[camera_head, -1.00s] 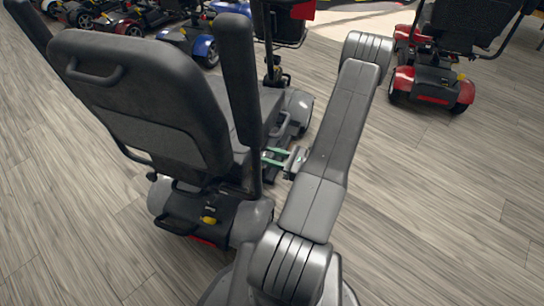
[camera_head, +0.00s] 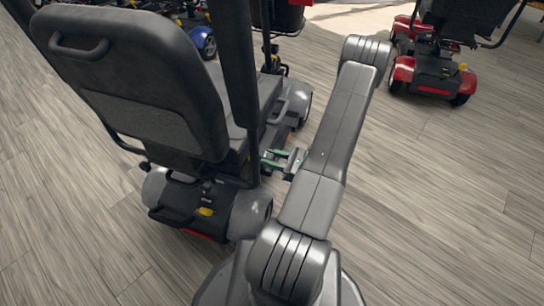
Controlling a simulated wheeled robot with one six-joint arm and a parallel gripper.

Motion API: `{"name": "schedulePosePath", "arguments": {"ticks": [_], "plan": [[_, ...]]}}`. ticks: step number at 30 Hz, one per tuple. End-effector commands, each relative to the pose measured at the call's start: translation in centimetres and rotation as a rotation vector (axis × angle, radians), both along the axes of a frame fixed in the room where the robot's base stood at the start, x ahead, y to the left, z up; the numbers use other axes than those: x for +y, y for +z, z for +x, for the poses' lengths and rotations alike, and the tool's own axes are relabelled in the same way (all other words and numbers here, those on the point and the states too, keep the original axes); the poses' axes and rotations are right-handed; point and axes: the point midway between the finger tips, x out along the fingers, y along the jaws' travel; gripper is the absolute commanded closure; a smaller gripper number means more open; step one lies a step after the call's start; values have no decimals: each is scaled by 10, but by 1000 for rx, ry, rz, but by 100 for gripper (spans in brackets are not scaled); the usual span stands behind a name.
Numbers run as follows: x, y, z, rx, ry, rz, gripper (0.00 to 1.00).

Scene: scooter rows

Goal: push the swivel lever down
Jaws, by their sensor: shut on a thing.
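The grey mobility scooter (camera_head: 150,115) stands to the left, seen from behind, its seat back and raised armrest toward me. My gripper (camera_head: 272,161), with green on its fingers, is at the right side of the scooter, low beside the seat. Its fingers point left, toward the seat's underside. It is shut on a small part there, which fits the swivel lever. The lever is too small and too much covered by the fingers and the armrest to make out its shape or angle.
A red scooter (camera_head: 432,75) stands at the upper right. A blue scooter (camera_head: 205,43) and other scooters are at the top left. The wood-look floor (camera_head: 440,200) to the right of my arm is clear.

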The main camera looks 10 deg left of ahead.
Motion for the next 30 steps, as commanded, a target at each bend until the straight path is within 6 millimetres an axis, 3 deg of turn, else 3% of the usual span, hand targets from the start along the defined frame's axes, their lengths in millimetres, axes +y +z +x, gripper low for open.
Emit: {"name": "schedulePosePath", "arguments": {"ticks": [15,16,19,30], "plan": [[2,-10,0,3,0,-5,100],[2,-10,0,3,1,-5,63],[2,-9,0,2,1,-4,45],[-3,-7,0,0,-2,-1,45]]}}
